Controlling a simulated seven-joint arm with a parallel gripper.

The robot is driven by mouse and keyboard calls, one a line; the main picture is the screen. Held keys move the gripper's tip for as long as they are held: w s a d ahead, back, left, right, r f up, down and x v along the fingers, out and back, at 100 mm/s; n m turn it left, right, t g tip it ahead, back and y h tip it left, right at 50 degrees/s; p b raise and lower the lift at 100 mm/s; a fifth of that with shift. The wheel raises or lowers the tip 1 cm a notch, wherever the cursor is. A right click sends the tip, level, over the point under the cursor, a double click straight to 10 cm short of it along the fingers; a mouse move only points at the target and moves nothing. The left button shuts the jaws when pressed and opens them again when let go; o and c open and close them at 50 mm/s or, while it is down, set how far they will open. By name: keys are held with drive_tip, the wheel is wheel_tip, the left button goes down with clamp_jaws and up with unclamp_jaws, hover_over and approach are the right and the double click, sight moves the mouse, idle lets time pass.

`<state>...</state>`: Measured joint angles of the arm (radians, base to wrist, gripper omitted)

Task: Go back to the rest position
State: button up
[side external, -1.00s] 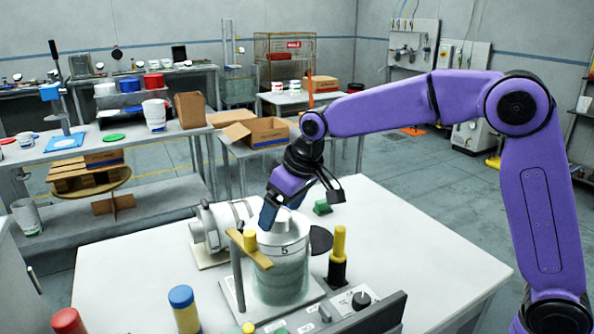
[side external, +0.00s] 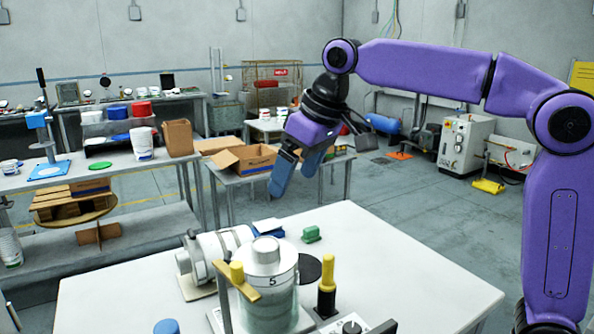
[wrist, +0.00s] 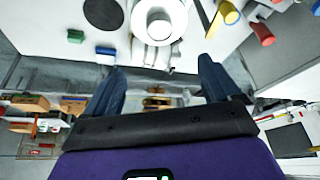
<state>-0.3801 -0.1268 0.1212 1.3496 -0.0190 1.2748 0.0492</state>
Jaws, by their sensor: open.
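My gripper (side external: 295,182) is open and empty, held in the air above the far edge of the white table (side external: 400,245). Its two blue fingers point down and are spread apart; in the wrist view the gripper (wrist: 160,75) also shows nothing between them. A clear cylinder with a white top, marked 5 (side external: 268,290), stands on the table below and apart from my gripper. It shows in the wrist view as a round white shape (wrist: 158,22).
A green block (side external: 311,234), a blue piece (side external: 268,230), a black disc (side external: 308,268) and a yellow-topped black post (side external: 327,270) are on the table. A grey-white machine (side external: 215,252) lies beside the cylinder. An open cardboard box (side external: 245,160) sits behind. The air around my gripper is clear.

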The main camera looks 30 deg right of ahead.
idle(0.5)
drive_tip(key=s+d+f+n+g, duration=0.1)
drive_tip(key=s+d+f+n, duration=0.1)
drive_tip(key=s+d+f, duration=0.4)
drive_tip(key=s+d+f+n+g+h, duration=0.1)
drive_tip(key=s+d+f+n, duration=0.2)
drive_tip(key=s, duration=1.2)
drive_tip(key=s+d+f+n+g, duration=0.2)
drive_tip(key=s+d+f, duration=0.8)
drive_tip(key=f, duration=0.1)
drive_tip(key=shift+s+f+h, duration=0.25)
drive_tip(key=shift+h, duration=0.05)
